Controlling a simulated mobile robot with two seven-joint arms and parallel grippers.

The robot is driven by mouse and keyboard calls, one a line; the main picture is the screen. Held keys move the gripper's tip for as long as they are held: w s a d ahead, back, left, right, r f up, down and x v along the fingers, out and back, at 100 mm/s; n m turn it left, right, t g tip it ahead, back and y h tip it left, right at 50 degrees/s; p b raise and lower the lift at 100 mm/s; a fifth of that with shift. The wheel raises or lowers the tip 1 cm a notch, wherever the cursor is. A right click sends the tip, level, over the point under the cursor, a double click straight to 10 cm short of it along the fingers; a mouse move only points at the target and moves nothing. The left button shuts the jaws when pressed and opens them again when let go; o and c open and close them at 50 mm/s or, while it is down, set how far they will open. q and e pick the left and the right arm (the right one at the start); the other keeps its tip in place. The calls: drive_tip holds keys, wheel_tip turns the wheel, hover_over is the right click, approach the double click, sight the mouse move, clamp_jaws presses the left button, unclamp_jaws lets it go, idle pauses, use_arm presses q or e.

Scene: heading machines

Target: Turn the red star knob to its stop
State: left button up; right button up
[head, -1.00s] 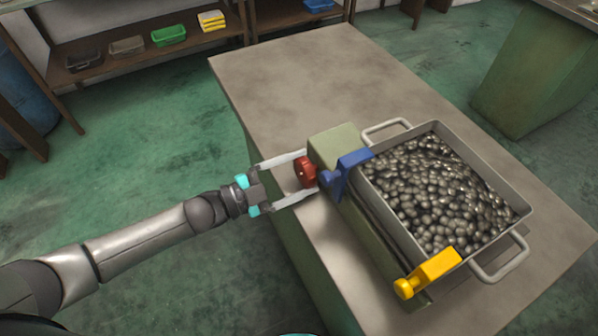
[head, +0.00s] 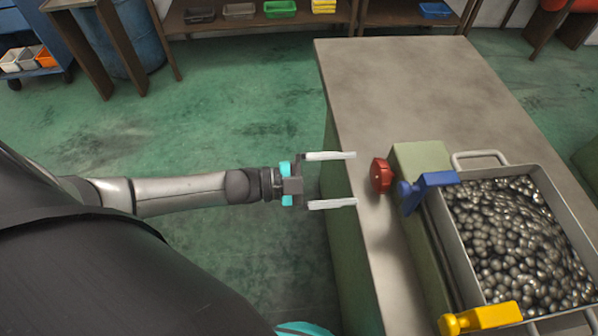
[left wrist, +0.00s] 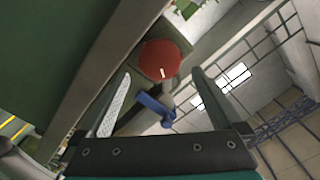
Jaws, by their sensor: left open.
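The red star knob (head: 381,175) sits on the left end of the green machine block (head: 420,158) on the table. It also shows in the left wrist view (left wrist: 160,59), with a small pale mark on its face. My left gripper (head: 356,179) is open and empty. Its two fingers point at the knob from the left, with the tips a short way short of it and not around it. In the left wrist view the knob lies beyond the open fingers (left wrist: 162,88). My right gripper is not in view.
A blue lever (head: 428,187) stands just right of the knob. A yellow lever (head: 480,318) is nearer the front. A metal tray (head: 446,235) of dark round parts lies beside them. The table (head: 400,85) is bare behind the machine.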

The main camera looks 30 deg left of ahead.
use_arm(q)
drive_tip(key=v, duration=0.9)
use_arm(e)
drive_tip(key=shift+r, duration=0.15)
use_arm(q)
drive_tip(key=shift+d, duration=0.1)
